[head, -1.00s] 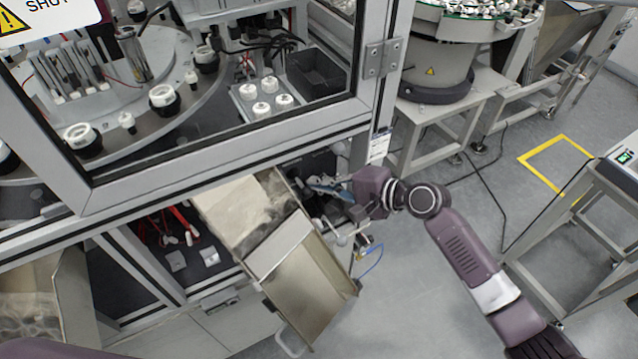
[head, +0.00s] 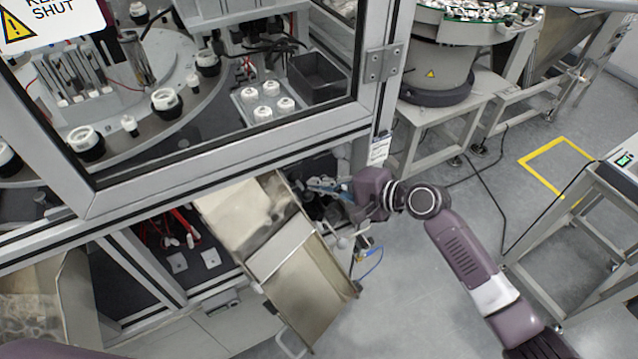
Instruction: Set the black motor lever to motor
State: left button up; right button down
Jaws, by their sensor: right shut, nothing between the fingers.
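My right gripper (head: 326,188) is at the opening under the machine frame, right of the metal chute. Its fingers point left into the dark space and look shut, with nothing held. The black motor lever cannot be made out; the dark parts around the fingers are small and partly hidden by the gripper and the chute. I cannot tell whether the gripper touches anything there. My left gripper is not in view.
The tilted metal chute (head: 300,291) stands close to the left of my right gripper. The machine's frame (head: 240,158) and glazed door are above it. A bowl feeder (head: 440,67) stands behind on a bench. Grey floor (head: 420,290) is free at the front right.

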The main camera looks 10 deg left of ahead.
jog(key=shift+r, duration=0.1)
dwell(0.7)
jog(key=shift+r+p, duration=0.7)
jog(key=shift+p, duration=0.2)
jog(key=v, duration=1.2)
